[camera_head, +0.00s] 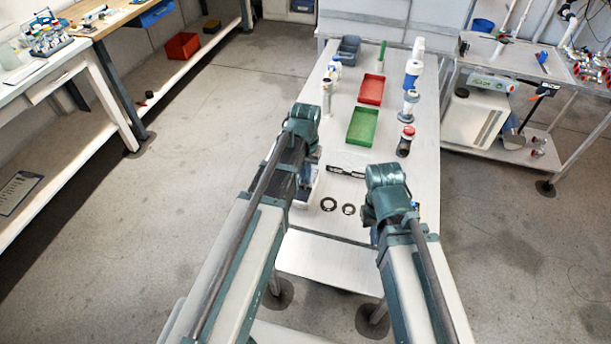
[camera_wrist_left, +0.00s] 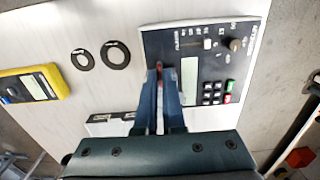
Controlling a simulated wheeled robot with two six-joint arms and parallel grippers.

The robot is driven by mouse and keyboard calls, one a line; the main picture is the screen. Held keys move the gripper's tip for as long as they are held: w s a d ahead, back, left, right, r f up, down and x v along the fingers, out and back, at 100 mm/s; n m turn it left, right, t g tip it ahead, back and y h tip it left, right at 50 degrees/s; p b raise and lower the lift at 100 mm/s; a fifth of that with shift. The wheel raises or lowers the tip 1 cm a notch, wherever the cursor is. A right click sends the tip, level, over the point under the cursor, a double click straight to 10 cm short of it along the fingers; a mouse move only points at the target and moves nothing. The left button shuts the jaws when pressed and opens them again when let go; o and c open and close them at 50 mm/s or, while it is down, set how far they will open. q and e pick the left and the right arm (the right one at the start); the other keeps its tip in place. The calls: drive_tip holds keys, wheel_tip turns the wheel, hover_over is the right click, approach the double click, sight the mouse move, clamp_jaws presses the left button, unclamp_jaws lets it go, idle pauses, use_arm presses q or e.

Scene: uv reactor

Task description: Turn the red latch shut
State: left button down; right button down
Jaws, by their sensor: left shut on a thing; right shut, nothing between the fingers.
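The red latch (camera_wrist_left: 159,76) shows as a thin red strip between the fingers of my left gripper (camera_wrist_left: 161,80) in the left wrist view. The gripper is shut on it, at the left edge of a dark control unit (camera_wrist_left: 217,60) with a screen, a slider, a knob and a keypad. The fingers hide most of the latch. In the head view my left arm covers most of the unit (camera_head: 309,185), and the left fingertips are hidden. My right gripper (camera_head: 374,236) is low over the table's near right part, mostly hidden by its own wrist, shut and empty.
Two dark rings (camera_wrist_left: 115,54) and a yellow meter (camera_wrist_left: 34,86) lie left of the unit in the wrist view. Further along the table (camera_head: 345,60) are a green tray (camera_head: 363,126), a red tray (camera_head: 371,90) and several bottles.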

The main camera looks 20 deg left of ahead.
use_arm(q)
drive_tip(key=c, duration=1)
unclamp_jaws()
wheel_tip(320, 180, up, 14)
drive_tip(key=p, duration=1.4)
drive_tip(key=shift+f, duration=0.1)
drive_tip(key=s+d+f+m+b, duration=0.1)
drive_tip(key=s+d+f+b, duration=0.1)
drive_tip(key=s, duration=0.3)
drive_tip(key=s+d+f+m+b, duration=0.1)
drive_tip(key=s+d+f+b, duration=0.2)
drive_tip(key=s+d+b, duration=0.1)
drive_tip(key=s+d+f+m+y+b, duration=0.1)
drive_tip(key=s+d+f+b, duration=0.1)
drive_tip(key=s, duration=0.4)
drive_tip(key=shift+d+f+b, duration=0.4)
drive_tip(key=shift+d+f, duration=0.35)
drive_tip(key=shift+d, duration=0.3)
